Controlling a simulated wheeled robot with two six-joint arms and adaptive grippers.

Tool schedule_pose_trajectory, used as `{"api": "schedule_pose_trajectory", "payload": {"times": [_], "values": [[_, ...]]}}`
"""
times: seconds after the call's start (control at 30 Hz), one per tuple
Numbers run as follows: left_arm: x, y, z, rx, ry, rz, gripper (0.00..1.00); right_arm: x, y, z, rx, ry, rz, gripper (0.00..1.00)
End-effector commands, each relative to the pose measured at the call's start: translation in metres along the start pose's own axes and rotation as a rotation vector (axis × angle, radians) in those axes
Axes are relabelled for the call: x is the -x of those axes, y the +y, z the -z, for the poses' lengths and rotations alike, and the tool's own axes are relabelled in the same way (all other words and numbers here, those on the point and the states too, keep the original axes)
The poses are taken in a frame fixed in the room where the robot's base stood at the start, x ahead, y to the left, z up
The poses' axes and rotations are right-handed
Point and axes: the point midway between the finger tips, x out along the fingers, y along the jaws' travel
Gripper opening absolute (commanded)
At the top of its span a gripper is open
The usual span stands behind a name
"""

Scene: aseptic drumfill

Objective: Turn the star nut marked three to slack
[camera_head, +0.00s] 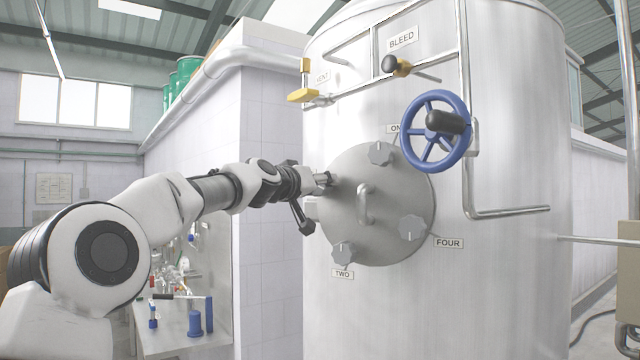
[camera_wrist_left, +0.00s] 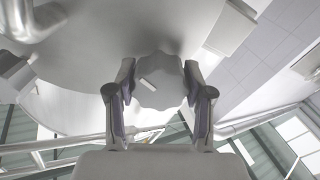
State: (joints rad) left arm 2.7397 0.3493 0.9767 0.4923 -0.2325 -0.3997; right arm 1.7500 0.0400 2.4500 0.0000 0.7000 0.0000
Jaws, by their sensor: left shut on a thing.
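The round grey cover (camera_head: 385,200) on the front of the steel tank carries several grey star nuts. My left gripper (camera_head: 325,180) is at the cover's left edge, shut on a star nut that it mostly hides in the head view. In the left wrist view this nut (camera_wrist_left: 160,90) sits between the two fingers, with a pale pointer mark on its face. I cannot read a number on the small plate (camera_head: 311,207) beside it. Other nuts stand at the top (camera_head: 380,153), by TWO (camera_head: 343,253) and by FOUR (camera_head: 411,228). My right gripper is not in view.
A bar handle (camera_head: 362,205) stands out from the cover's middle. A blue handwheel (camera_head: 437,131) overhangs its upper right. Pipes with the BLEED valve (camera_head: 397,66) and a yellow lever (camera_head: 303,96) are above. A bench (camera_head: 175,325) with small items is at lower left.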

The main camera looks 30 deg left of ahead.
Motion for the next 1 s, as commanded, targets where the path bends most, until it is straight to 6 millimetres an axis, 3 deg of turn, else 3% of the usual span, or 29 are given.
{"api": "schedule_pose_trajectory", "payload": {"times": [0.03,1.0], "values": [[0.002,0.002,0.007,0.043,0.011,0.0,0.17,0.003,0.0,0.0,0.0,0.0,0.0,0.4],[0.001,0.0,0.005,0.964,0.007,-0.003,0.17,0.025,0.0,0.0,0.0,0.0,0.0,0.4]]}}
